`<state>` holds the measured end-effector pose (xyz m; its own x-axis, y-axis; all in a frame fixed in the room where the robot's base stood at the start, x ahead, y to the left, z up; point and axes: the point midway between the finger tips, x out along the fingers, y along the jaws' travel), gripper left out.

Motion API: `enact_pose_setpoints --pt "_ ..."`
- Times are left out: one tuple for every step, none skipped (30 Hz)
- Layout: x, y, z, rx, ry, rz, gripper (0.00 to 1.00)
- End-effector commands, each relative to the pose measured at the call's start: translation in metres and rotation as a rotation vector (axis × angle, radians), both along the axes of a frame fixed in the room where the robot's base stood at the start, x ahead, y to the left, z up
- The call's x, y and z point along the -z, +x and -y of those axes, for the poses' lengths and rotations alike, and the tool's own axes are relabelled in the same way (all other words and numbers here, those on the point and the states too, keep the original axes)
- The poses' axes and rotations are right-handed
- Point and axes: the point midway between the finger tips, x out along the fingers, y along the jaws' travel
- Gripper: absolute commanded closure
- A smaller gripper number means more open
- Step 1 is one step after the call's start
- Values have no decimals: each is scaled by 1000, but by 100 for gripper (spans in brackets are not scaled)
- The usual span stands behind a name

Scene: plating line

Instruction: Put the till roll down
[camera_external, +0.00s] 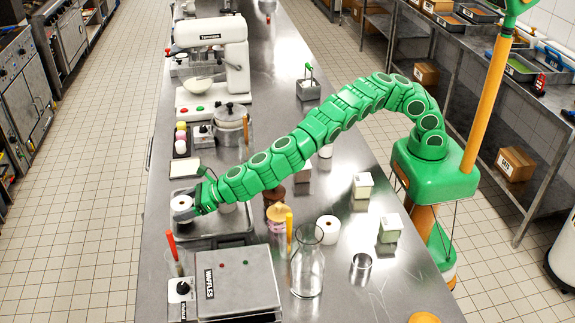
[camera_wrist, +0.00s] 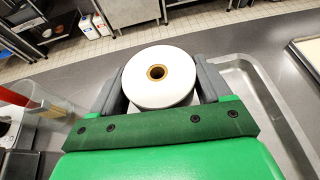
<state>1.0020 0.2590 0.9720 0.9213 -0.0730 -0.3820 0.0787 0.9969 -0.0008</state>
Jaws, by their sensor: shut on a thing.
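A white till roll (camera_wrist: 157,92) with a brown core sits between the fingers of my gripper (camera_wrist: 160,84) in the wrist view. My gripper is shut on it, one grey finger on each side. In the external view the held till roll (camera_external: 182,203) is at the left side of the steel counter, over or beside a shallow metal tray (camera_external: 235,241). I cannot tell whether the roll touches the surface below. A second white roll (camera_external: 327,229) stands on the counter to the right of the gripper.
The waffle maker (camera_external: 238,285) is in front of the tray, with a glass carafe (camera_external: 307,268) to its right. A white mixer (camera_external: 212,60) and a metal pot (camera_external: 231,122) stand behind. White cartons (camera_external: 363,186) are on the right. The counter's left edge is close to the gripper.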

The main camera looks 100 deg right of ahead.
Motion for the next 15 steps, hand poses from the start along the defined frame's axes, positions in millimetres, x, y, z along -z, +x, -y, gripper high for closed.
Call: enact_pose_setpoints --pt "0 0 0 0 0 0 62" --pt "1 0 0 0 0 0 62" --pt "2 0 0 0 -1 0 62" --pt "2 0 0 0 -1 0 62" --pt "3 0 0 0 -1 0 62" --pt "4 0 0 0 -1 0 62" --pt "5 0 0 0 -1 0 62" --pt "5 0 0 0 0 0 62" --pt "6 0 0 0 0 0 62" --pt "7 0 0 0 0 0 62" --pt "8 0 0 0 0 0 62" --pt "8 0 0 0 0 0 62" --pt "9 0 0 0 0 0 62" --pt "10 0 0 0 0 0 62" --pt "11 0 0 0 0 0 62"
